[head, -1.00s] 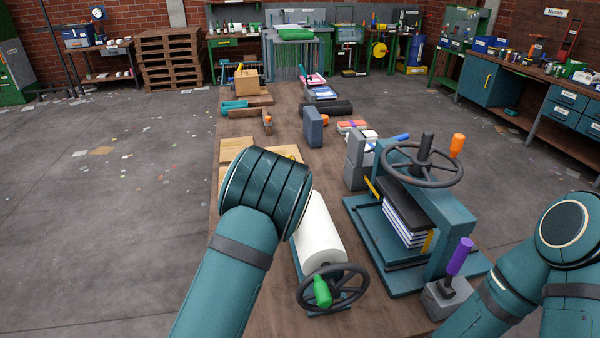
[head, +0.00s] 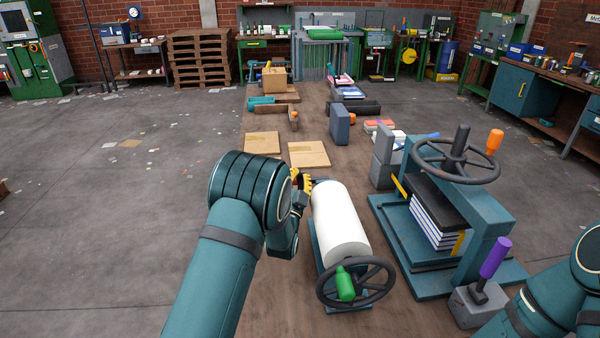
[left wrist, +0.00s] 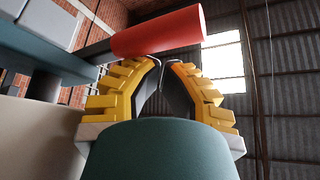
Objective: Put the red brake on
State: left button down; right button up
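The red brake handle (left wrist: 160,32) is a red cylinder on a dark bar, shown in the left wrist view just past the fingertips. In the head view I cannot make it out; my left arm and the roll cover that area. My left gripper (head: 305,184) is beside the far left end of the white roll (head: 340,222). In the left wrist view its yellow ribbed fingers (left wrist: 162,62) arch in with their tips close together and nothing seen between them. Whether they touch the handle I cannot tell. My right gripper is out of view.
A handwheel with a green knob (head: 345,284) is on the roll's near end. A teal press with a dark handwheel (head: 455,163) stands to the right, with a purple-handled lever (head: 495,258) in front. Flat wooden boards (head: 309,154) lie beyond my left gripper.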

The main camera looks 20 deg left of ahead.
pick_arm(q)
jog(key=shift+s+a+f, duration=0.15)
jog(key=shift+f, duration=0.4)
jog(key=shift+a+f, duration=0.15)
jog(key=shift+f, duration=0.1)
jog(key=shift+s, duration=0.15)
jog(key=v, duration=1.1)
jog(key=shift+s+d+r, duration=0.35)
